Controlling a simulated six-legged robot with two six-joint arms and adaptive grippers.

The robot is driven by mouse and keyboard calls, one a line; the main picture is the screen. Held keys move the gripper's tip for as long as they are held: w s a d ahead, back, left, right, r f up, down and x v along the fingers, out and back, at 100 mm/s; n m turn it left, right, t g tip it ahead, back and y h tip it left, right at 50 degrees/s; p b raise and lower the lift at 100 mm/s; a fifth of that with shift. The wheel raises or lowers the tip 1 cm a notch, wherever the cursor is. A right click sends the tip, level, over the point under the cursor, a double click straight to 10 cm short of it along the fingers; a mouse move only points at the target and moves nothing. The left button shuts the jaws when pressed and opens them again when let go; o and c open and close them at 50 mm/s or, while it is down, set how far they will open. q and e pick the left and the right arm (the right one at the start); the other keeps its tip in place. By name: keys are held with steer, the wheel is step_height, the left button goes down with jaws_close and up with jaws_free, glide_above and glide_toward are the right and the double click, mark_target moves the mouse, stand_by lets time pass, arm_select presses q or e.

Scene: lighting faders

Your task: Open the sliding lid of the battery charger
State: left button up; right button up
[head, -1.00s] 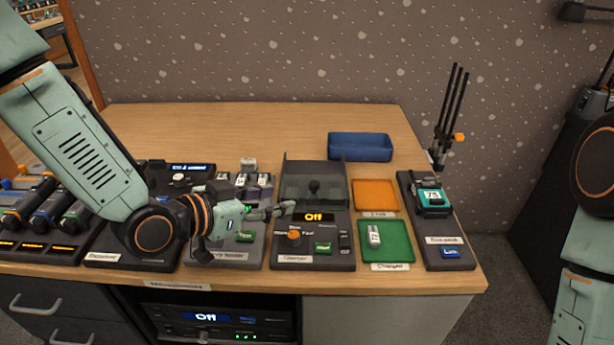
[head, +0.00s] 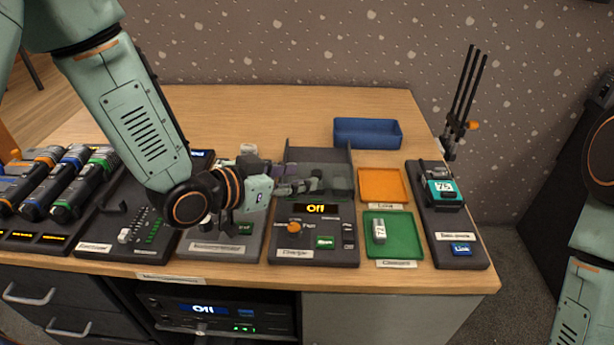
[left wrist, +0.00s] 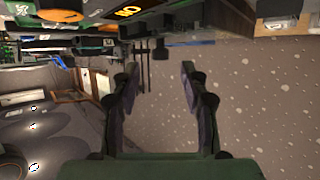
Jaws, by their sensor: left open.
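The battery charger (head: 288,253) is a dark box on the table with a lit "Off" display, an orange knob and a green button. Its smoky see-through lid (head: 300,165) covers the bay behind the display. In the head view my left gripper (head: 318,185) is level with the lid, overlapping its front part and hiding the lid's dark knob. I cannot tell whether it touches. In the left wrist view the left gripper (left wrist: 160,75) has its fingers apart with nothing between them. The charger's orange display shows at the top (left wrist: 128,11). My right gripper is out of view.
Right of the charger lie an orange tray (head: 381,186) and a green tray (head: 404,247) holding a battery. A blue bin (head: 367,134) stands behind. A dark dock (head: 462,225) with a teal pack is at the right. The table's back left is clear.

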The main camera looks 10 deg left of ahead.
mark_target(314, 174)
arm_select(q)
steer(key=shift+b+x, duration=0.35)
steer(key=shift+x, duration=1.45)
steer(key=shift+s+r, duration=0.15)
steer(key=c, duration=0.3)
jaws_close()
